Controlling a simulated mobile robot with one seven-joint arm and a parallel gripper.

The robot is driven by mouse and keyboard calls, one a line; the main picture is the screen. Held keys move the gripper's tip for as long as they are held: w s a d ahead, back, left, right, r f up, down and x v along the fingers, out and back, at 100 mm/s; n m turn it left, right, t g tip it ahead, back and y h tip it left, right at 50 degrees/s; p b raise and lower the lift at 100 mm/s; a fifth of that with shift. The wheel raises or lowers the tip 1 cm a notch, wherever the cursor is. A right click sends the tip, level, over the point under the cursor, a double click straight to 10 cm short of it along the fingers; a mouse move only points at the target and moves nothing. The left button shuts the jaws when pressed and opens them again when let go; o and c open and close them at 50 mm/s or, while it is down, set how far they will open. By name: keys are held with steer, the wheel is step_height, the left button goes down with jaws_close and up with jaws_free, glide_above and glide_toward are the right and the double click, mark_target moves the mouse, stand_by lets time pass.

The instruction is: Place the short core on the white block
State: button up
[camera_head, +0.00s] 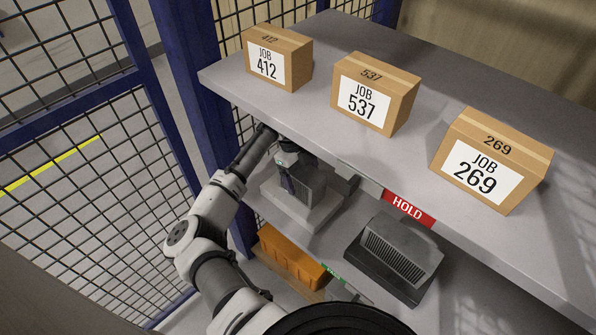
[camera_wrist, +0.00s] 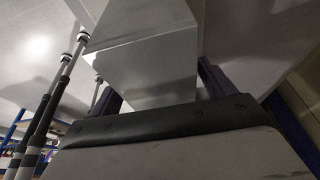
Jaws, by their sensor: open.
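In the head view my gripper (camera_head: 290,168) reaches in under the upper shelf, beside a dark grey block (camera_head: 313,185). That block appears to stand on a pale slab (camera_head: 325,213); I cannot tell for sure whether these are the short core and the white block. In the wrist view a grey box-shaped piece (camera_wrist: 145,50) lies between the two dark fingers of my open gripper (camera_wrist: 160,88). The fingers' contact with it is hard to make out. The arm and the shelf edge hide part of this spot in the head view.
The upper shelf (camera_head: 330,120) overhangs the arm and carries boxes JOB 412 (camera_head: 276,58), JOB 537 (camera_head: 374,94) and JOB 269 (camera_head: 491,160). Below are a ribbed grey unit (camera_head: 400,250), right of the arm, and an orange bin (camera_head: 290,258). A mesh fence (camera_head: 80,190) stands left.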

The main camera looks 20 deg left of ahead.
steer(key=shift+w+a+r+b, duration=0.15)
steer(key=shift+a+r+b, duration=0.15)
steer(key=shift+r+b, duration=0.3)
steer(key=w+a+b, duration=0.4)
steer(key=a, duration=0.7)
